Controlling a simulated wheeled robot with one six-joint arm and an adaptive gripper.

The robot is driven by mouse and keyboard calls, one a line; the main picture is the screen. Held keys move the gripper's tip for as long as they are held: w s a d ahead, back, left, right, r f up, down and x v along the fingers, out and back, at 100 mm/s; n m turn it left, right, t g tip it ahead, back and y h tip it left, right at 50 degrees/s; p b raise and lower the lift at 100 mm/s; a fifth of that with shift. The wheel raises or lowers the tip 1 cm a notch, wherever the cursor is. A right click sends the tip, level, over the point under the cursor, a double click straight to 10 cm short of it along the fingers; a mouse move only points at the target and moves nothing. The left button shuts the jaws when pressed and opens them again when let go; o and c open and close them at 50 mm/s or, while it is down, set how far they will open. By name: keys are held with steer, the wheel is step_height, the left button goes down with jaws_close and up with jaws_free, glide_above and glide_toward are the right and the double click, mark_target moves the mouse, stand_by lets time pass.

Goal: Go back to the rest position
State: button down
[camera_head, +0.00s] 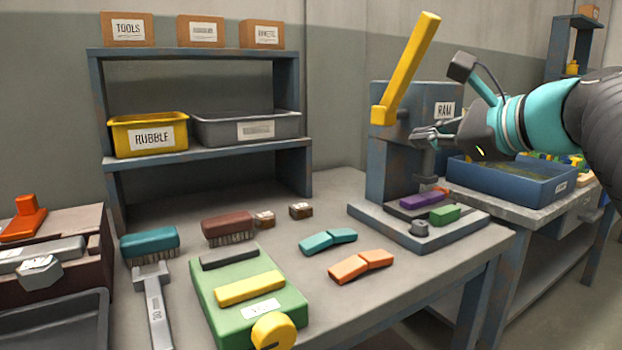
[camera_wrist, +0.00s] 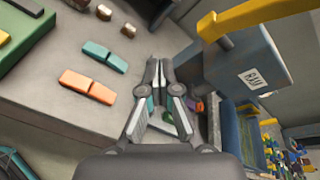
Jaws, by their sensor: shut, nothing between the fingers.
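My gripper (camera_head: 432,137) is shut and empty, held in the air in front of the blue press (camera_head: 385,165) marked RAM. In the wrist view my gripper (camera_wrist: 157,75) points down over the bench, with its fingertips together. The press's yellow lever (camera_head: 410,68) is raised and leans to the right. On the press base (camera_head: 365,215) lie a purple piece (camera_head: 420,201) and a green block (camera_head: 445,215). The gripper partly covers the press in the wrist view.
A teal shell piece (camera_head: 328,241) and an orange one (camera_head: 361,266) lie on the bench (camera_head: 335,195). A blue tray (camera_head: 515,185) stands right. A shelf (camera_head: 215,155) holds a yellow RUBBLE bin (camera_head: 120,138) and a grey bin.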

steer(key=s+f+n+g+h, duration=0.2)
steer(key=s+f+n, duration=0.4)
steer(key=f, duration=0.5)
steer(key=s+a+f+n+g+h, duration=0.1)
steer(key=s+f+n, duration=0.5)
steer(key=f, duration=0.6)
steer(key=s+a+f+n+g+h, duration=0.1)
steer(key=s+f+n+g+h, duration=0.3)
steer(key=f+n, duration=0.5)
step_height(320, 180, down, 2)
steer(key=shift+s+f+n, duration=0.15)
steer(key=shift+s+n, duration=0.15)
steer(key=shift+s, duration=0.75)
